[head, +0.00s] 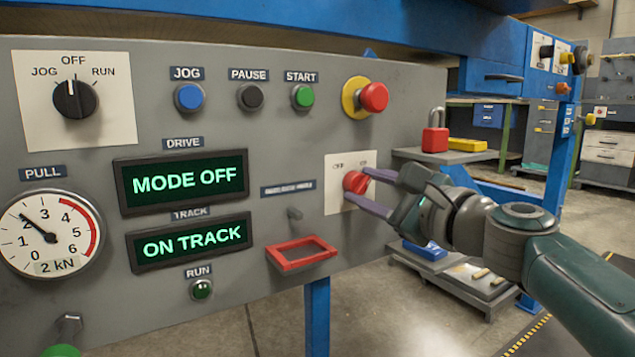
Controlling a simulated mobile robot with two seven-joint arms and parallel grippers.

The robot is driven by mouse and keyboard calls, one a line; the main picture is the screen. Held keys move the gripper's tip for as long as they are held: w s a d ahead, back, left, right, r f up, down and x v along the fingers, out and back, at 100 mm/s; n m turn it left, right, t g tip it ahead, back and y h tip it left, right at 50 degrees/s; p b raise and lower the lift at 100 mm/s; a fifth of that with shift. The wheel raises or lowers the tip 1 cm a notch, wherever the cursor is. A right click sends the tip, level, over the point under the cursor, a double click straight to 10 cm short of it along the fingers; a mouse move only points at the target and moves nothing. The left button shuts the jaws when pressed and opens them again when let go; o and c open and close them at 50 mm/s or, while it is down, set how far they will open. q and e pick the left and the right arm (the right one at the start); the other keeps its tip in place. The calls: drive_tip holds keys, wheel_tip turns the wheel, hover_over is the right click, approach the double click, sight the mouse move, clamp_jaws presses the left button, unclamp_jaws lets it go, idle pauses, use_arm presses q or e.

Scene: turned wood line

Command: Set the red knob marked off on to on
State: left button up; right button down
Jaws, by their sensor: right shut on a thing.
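The red knob (355,182) sits on a white plate (334,199) at the right part of the grey panel. Above it the plate has small OFF and ON lettering, partly blurred. My right gripper (357,184) comes in from the right and is shut on the red knob, one finger above and one below it. The fingers hide part of the knob, and I cannot tell which mark it points to. My left gripper is not in view.
A red emergency button (374,97) on a yellow ring stands out above the knob. A red frame (301,253) juts out at lower left of it. A black selector (75,99), a gauge (50,236) and a MODE OFF display (182,181) are farther left.

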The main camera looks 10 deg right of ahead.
idle(0.3)
drive_tip(key=shift+c, duration=2.1)
unclamp_jaws()
drive_tip(key=shift+s+r, duration=0.1)
drive_tip(key=shift+s, duration=0.05)
drive_tip(key=p+v, duration=0.4)
drive_tip(key=v, duration=0.5)
drive_tip(key=shift+s+d+p, duration=0.15)
drive_tip(key=shift+s+p, duration=0.15)
drive_tip(key=shift+p, duration=0.05)
